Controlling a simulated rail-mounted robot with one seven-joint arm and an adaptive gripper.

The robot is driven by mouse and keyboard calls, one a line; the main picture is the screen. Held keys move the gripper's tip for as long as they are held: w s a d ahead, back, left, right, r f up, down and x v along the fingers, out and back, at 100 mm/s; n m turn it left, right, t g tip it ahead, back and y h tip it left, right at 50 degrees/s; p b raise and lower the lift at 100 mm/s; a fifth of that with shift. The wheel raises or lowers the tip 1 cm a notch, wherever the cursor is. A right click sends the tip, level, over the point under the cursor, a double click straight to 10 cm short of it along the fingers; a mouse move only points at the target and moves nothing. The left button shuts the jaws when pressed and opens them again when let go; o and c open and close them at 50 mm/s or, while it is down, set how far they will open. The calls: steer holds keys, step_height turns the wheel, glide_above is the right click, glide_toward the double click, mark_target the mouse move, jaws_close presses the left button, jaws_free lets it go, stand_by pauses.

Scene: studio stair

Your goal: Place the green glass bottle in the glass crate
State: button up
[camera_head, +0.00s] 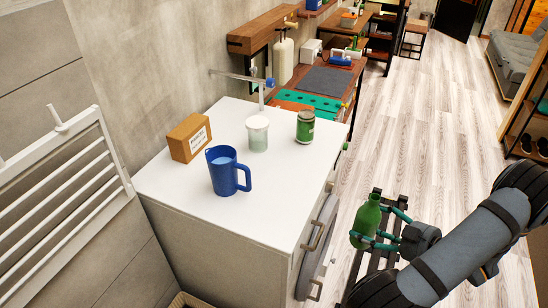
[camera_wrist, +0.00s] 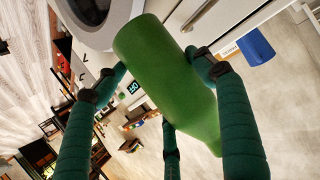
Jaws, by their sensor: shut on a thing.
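The green glass bottle (camera_head: 367,217) is upright in the head view, beyond the right side of the white cabinet. My gripper (camera_head: 378,239) is shut around its body and holds it above the floor. In the wrist view the bottle (camera_wrist: 165,75) lies across the picture between my teal fingers (camera_wrist: 165,85). No crate can be identified for certain. A brown rim (camera_head: 187,301) shows at the bottom edge of the head view, mostly cut off.
The white cabinet top (camera_head: 275,190) carries a blue jug (camera_head: 226,171), a brown box (camera_head: 189,138), a white-lidded jar (camera_head: 257,134) and a green can (camera_head: 305,127). A workbench (camera_head: 320,90) stands behind. The wooden floor (camera_head: 430,110) to the right is largely clear.

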steer(key=w+a+r+m+t+h+b, duration=0.1)
steer(key=w+a+r, duration=0.4)
steer(key=w+r, duration=0.45)
steer(key=w+a+r+m+t+h+b, duration=0.1)
steer(key=w+a+r+m, duration=0.1)
steer(key=w+a+r, duration=0.6)
steer(key=w+a+f, duration=0.1)
steer(key=a+f, duration=0.1)
steer(key=a, duration=0.1)
steer(key=w+a+f+p, duration=0.1)
steer(key=w+a+f, duration=0.1)
steer(key=a+f, duration=0.1)
steer(key=w+a+f+p, duration=0.1)
steer(key=a+f, duration=0.2)
steer(key=shift+w, duration=0.15)
steer(key=o, duration=1.5)
